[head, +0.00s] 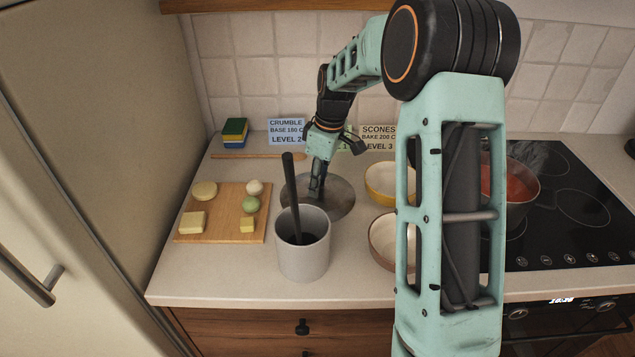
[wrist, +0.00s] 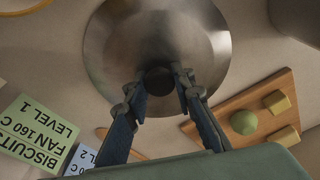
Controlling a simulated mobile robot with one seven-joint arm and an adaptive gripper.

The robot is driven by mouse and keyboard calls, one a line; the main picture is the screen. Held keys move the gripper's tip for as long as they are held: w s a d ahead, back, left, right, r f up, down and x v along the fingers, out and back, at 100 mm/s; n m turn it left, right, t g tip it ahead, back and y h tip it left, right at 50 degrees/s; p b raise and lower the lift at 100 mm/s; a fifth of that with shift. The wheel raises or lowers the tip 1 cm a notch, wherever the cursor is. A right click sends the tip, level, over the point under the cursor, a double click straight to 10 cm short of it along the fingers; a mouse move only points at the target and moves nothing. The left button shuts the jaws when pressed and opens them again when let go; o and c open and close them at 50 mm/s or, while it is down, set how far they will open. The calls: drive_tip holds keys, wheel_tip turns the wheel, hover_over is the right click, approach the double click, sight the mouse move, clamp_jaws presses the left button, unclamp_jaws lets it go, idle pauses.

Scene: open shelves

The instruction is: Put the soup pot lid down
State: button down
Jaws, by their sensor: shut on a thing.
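The soup pot lid (head: 338,194) is a round grey metal disc over the counter, behind the grey utensil pot; its near edge is partly hidden. My gripper (head: 317,186) points down at its middle. In the wrist view the lid (wrist: 205,45) fills the upper middle, and my gripper (wrist: 160,82) is shut on its dark knob (wrist: 158,76). The lid looks about level and low, but I cannot tell whether it touches the counter. The soup pot (head: 520,183), with red soup, stands uncovered on the hob, partly behind my arm.
The grey utensil pot (head: 303,258) with a dark handle stands just in front of the lid. A wooden board (head: 225,228) with several food pieces is left. Yellow (head: 380,190) and brownish (head: 382,250) bowls are right. Recipe cards (head: 286,131) stand behind.

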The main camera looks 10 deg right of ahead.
sight(324, 194)
drive_tip(key=shift+f, duration=0.15)
drive_tip(key=c, duration=1.7)
unclamp_jaws()
drive_tip(key=shift+o, duration=0.2)
wheel_tip(324, 194, up, 12)
drive_tip(key=s+d, duration=0.1)
drive_tip(key=shift+d, duration=0.25)
